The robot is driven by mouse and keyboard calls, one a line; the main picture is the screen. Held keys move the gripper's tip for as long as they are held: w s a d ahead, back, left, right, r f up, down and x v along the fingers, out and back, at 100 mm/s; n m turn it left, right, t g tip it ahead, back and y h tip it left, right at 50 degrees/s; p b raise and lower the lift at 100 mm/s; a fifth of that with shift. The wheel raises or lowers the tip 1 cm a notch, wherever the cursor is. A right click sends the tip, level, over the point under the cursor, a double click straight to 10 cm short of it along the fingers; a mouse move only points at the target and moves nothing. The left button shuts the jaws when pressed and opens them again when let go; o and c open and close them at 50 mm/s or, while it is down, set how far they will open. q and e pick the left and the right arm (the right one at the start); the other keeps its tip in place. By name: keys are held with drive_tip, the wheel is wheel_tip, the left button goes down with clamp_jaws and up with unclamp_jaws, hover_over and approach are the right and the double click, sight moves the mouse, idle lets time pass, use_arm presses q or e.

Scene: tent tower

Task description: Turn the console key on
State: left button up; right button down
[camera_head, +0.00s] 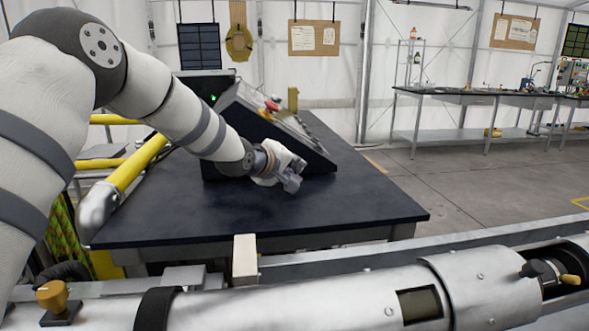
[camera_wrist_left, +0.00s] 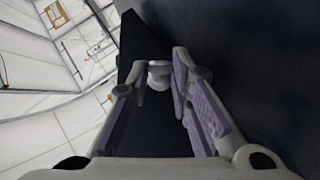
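The sloped control console (camera_head: 262,118) stands on a dark table, with a red knob (camera_head: 271,105) on its panel. My left gripper (camera_head: 292,182) is low at the console's front side, just above the table. In the left wrist view its two fingers (camera_wrist_left: 158,72) are apart against the console's dark face. A small pale knob-like piece (camera_wrist_left: 158,77), which may be the key, lies between the fingertips. I cannot tell whether the fingers touch it. In the head view the gripper hides this spot. My right gripper is not in view.
The dark tabletop (camera_head: 340,205) is clear in front and to the right of the console. A large silver cylinder (camera_head: 340,300) lies across the front. Yellow pipes (camera_head: 140,160) run left of the table. Workbenches (camera_head: 470,97) stand far right.

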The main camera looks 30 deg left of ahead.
use_arm(q)
drive_tip(key=shift+r, duration=0.15)
clamp_jaws()
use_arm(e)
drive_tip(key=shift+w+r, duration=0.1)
use_arm(q)
drive_tip(key=shift+w+d+r+m+g+y, duration=0.1)
drive_tip(key=shift+d+r+m+g+y, duration=0.1)
drive_tip(key=shift+m+g+y, duration=0.4)
drive_tip(key=shift+w+d+f+m+g+y, duration=0.1)
drive_tip(key=shift+w+d+m+g+y, duration=0.1)
drive_tip(key=shift+m+g+y, duration=0.55)
drive_tip(key=shift+w+d+f+m+g+y+b, duration=0.15)
drive_tip(key=shift+m+g+y+b, duration=0.25)
drive_tip(key=shift+m+g+y, duration=0.45)
drive_tip(key=shift+d+r+g+y+b, duration=0.15)
drive_tip(key=shift+r+g+y+b, duration=0.1)
drive_tip(key=shift+g+y+b, duration=0.4)
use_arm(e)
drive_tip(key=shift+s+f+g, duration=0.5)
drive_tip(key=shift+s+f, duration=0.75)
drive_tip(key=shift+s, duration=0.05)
use_arm(q)
drive_tip(key=shift+g, duration=0.25)
drive_tip(key=shift+r, duration=0.1)
drive_tip(key=o, duration=0.7)
unclamp_jaws()
drive_tip(key=shift+w, duration=0.1)
drive_tip(key=shift+c, duration=0.2)
